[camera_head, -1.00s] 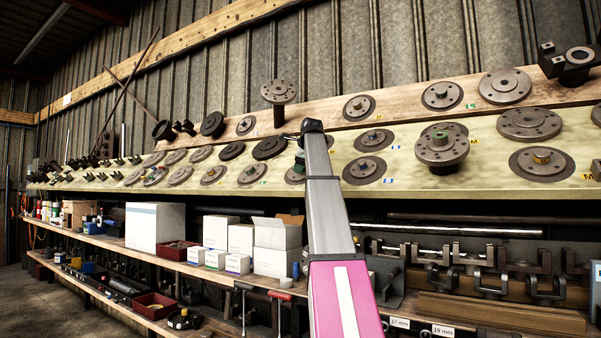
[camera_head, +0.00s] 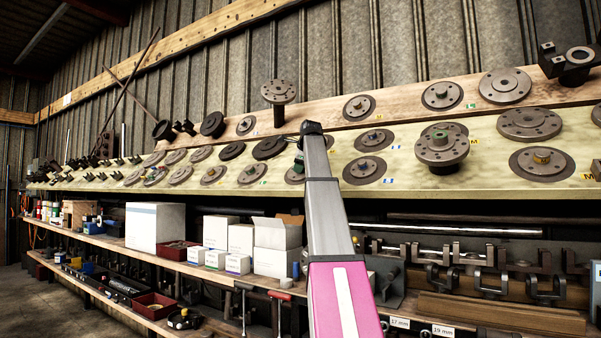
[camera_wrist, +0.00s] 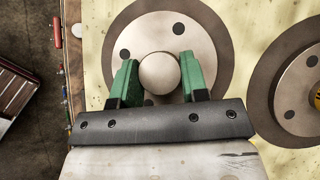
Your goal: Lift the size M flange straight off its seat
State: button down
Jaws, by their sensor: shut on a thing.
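In the wrist view a grey round flange (camera_wrist: 196,48) with dark bolt holes and a smooth round hub lies over a darker disc on the pale board. My gripper (camera_wrist: 158,80) has its green fingers shut on the hub, one on each side. The lower part of the flange is hidden behind the gripper. Whether it touches its seat cannot be told, and no size label shows beside it. In the head view my arm ends over the board and hides most of the gripper. A flange (camera_head: 292,177) there is partly hidden behind the arm.
Another flange (camera_wrist: 298,95) sits close on the right in the wrist view. In the head view a raised flange (camera_head: 441,147) stands right of my arm, among several flat ones on the sloped board (camera_head: 480,183). Boxes (camera_head: 277,233) fill the shelf below.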

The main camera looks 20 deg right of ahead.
jog(key=shift+a+r, duration=0.15)
jog(key=shift+r, duration=0.1)
jog(key=shift+s+a+r, duration=0.6)
jog(key=shift+a+r, duration=0.15)
jog(key=shift+r, duration=0.2)
jog(key=shift+s+a+r, duration=0.6)
jog(key=shift+a+r, duration=0.1)
jog(key=shift+r, duration=0.2)
jog(key=shift+r, duration=0.1)
jog(key=shift+a, duration=0.1)
notch_tip(320, 180, up, 6)
jog(key=s+a, duration=0.2)
jog(key=shift+s+a+f, duration=0.15)
jog(key=shift+a+f, duration=0.05)
jog(key=shift+a, duration=0.15)
dwell(0.4)
